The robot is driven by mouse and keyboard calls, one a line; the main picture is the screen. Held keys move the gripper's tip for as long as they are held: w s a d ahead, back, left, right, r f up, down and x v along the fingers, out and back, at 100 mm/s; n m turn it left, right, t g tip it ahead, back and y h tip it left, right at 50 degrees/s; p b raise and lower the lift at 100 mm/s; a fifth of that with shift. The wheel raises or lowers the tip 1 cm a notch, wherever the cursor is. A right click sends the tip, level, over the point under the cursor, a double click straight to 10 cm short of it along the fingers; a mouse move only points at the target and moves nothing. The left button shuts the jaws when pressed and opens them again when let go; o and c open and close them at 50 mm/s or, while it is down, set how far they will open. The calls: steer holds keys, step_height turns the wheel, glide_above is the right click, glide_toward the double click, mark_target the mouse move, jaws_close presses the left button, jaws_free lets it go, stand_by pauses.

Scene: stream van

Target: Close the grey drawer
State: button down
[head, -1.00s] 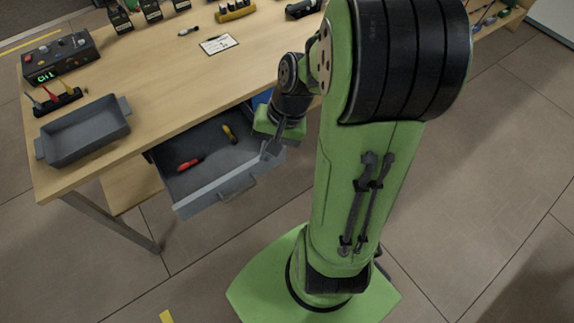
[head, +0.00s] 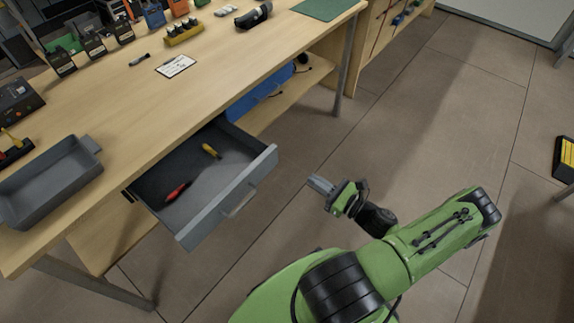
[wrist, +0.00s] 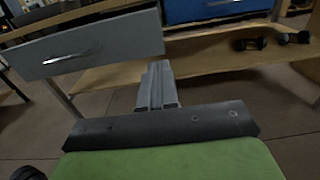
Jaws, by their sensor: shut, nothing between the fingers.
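The grey drawer (head: 232,194) is pulled out from under the workbench in the head view. A red-handled tool (head: 178,192) and a yellow-handled tool (head: 211,151) lie inside it. Its front with a handle shows in the wrist view (wrist: 90,48) at the upper left. My gripper (head: 318,184) is shut and empty, to the right of the drawer front and apart from it, pointing toward the bench. In the wrist view the closed fingers (wrist: 158,68) show just right of the drawer front.
The wooden workbench (head: 120,105) holds a grey bin (head: 50,180), a clipboard (head: 176,66) and several small items. A blue drawer (head: 262,92) is beside the grey one, above a lower shelf (head: 285,97).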

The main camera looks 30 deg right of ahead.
mark_target(277, 158)
steer(key=b+x, duration=0.2)
steer(key=x, duration=0.8)
steer(key=shift+w+a+f, duration=0.2)
steer(key=shift+w, duration=0.05)
steer(key=shift+w+a+r, duration=0.1)
steer(key=shift+w+r, duration=0.05)
steer(key=shift+w, duration=0.35)
